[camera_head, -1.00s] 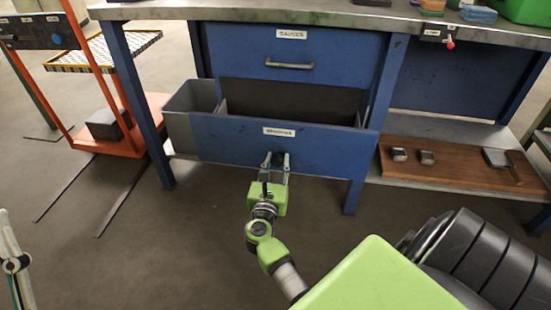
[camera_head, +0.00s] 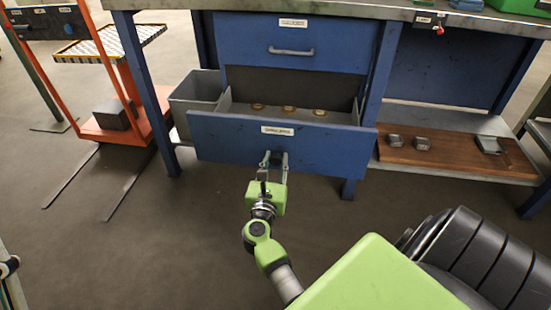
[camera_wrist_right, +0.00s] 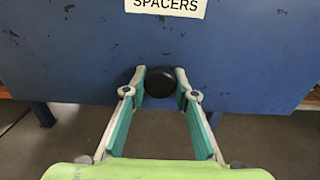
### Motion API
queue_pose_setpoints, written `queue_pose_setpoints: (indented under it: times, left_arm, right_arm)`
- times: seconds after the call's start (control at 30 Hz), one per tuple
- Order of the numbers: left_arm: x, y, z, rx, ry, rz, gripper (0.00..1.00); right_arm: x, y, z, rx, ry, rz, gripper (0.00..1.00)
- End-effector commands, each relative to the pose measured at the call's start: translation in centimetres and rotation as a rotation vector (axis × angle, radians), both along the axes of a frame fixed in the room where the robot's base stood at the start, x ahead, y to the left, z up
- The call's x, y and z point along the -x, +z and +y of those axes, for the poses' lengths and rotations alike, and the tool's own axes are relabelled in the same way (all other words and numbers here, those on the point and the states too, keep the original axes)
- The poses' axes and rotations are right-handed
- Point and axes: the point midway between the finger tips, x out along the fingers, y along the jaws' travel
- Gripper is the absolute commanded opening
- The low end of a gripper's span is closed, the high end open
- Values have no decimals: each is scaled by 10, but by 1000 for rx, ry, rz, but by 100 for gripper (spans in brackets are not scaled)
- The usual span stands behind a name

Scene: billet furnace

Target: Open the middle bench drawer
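The blue drawer labelled SPACERS (camera_head: 335,148) stands pulled out from the bench, below a closed drawer with a bar handle (camera_head: 292,51). Several brass-coloured round pieces (camera_head: 289,109) show inside it. My right gripper (camera_head: 275,162) is at its front; in the right wrist view the two fingertips (camera_wrist_right: 160,80) close on the sides of a round black knob (camera_wrist_right: 159,83). The SPACERS label (camera_wrist_right: 166,6) is just above. A sliver of what looks like my left gripper (camera_head: 8,267) shows at the left edge, too cut off to judge.
A grey bin (camera_head: 193,95) stands left of the open drawer. An orange cart (camera_head: 118,134) is at the left. A wooden board (camera_head: 450,158) with metal pieces lies on the low shelf at the right. The floor in front is free.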

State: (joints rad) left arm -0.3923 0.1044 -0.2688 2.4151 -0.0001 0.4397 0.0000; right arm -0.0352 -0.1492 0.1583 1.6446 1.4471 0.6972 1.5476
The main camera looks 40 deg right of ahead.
Motion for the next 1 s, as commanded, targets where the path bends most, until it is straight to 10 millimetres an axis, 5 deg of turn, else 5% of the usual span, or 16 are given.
queue_pose_setpoints:
  times: [0.1,0.5,1.0]
  left_arm:
    - [0,0,0,1,1,0,40]
    - [-1,-1,1,1,5,1,40]
    - [-1,0,1,0,3,2,40]
  right_arm:
    - [0,1,0,1,0,-2,44]
    - [3,0,3,0,0,0,44]
    - [47,-3,58,-6,4,4,44]
